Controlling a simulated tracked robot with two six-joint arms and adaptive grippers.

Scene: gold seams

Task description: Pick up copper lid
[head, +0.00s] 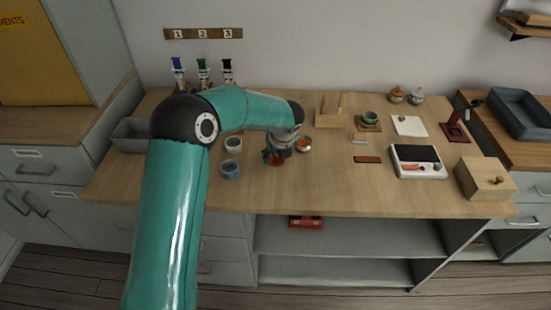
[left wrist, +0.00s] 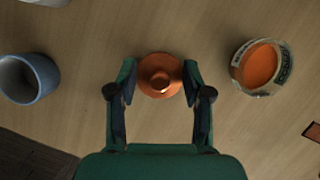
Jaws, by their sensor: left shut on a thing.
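The copper lid (left wrist: 160,76) is a round orange-brown disc with a raised knob, between the fingers of my left gripper (left wrist: 160,84) in the left wrist view. The fingers are shut on its two sides. In the head view my left gripper (head: 277,158) points down over the table, and the lid shows as a small reddish patch (head: 276,161) under it. I cannot tell whether the lid is clear of the table. My right gripper is in neither view.
A jar with orange contents (left wrist: 260,66) stands right of the lid. A blue cup (head: 230,169) and a pale cup (head: 233,144) stand left of it. A grey bin (head: 130,136) is further left. A white device (head: 418,161) and a wooden box (head: 484,179) stand right. The front middle table is clear.

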